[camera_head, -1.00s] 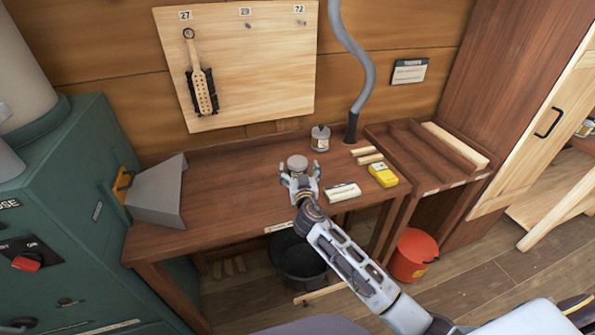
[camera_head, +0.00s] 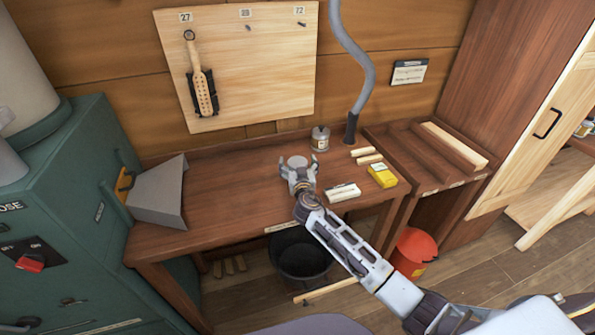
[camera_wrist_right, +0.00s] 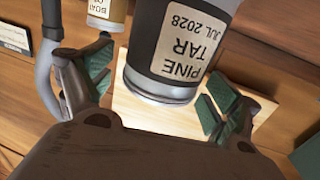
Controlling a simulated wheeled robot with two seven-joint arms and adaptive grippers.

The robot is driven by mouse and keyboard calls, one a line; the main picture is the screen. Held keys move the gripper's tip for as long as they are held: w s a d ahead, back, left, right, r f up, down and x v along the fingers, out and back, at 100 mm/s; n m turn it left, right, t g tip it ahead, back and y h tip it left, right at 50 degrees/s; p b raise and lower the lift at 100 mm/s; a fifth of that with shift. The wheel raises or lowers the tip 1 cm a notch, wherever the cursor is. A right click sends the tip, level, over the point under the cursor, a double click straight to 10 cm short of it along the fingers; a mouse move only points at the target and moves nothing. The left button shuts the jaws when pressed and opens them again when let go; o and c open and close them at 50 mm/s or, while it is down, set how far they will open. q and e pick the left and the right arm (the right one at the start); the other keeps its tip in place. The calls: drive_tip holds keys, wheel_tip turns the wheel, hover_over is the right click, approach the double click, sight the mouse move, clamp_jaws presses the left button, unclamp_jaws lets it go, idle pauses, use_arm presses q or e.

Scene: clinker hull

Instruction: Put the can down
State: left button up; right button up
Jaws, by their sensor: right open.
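The can is a small grey tin (camera_head: 297,160), over the middle of the wooden bench (camera_head: 225,195); it seems to stand there, but the gripper hides its base. In the right wrist view it is large, with a dark body and a pale label reading "PINE TAR JUL 2028" upside down (camera_wrist_right: 183,50). My right gripper (camera_head: 298,168) is open, its fingers on either side of the can. In the right wrist view the two green-padded fingers (camera_wrist_right: 155,92) are spread, with gaps to the can. My left gripper is not in view.
Another labelled can (camera_head: 320,138) stands just behind, also at the top of the right wrist view (camera_wrist_right: 106,12). A white-labelled block (camera_head: 343,192), a yellow box (camera_head: 382,176) and wooden sticks (camera_head: 366,155) lie to the right. The bench's left part is clear up to a grey metal hood (camera_head: 160,195).

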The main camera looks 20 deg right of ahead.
drive_tip(key=shift+w, duration=0.3)
drive_tip(key=shift+c, duration=0.6)
drive_tip(key=c, duration=0.5)
drive_tip(key=shift+r, duration=0.1)
drive_tip(key=c, duration=0.9)
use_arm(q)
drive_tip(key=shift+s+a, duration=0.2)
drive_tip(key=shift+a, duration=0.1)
use_arm(e)
drive_tip(key=shift+o, duration=0.2)
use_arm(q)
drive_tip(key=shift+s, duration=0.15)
use_arm(e)
drive_tip(key=shift+r, duration=0.1)
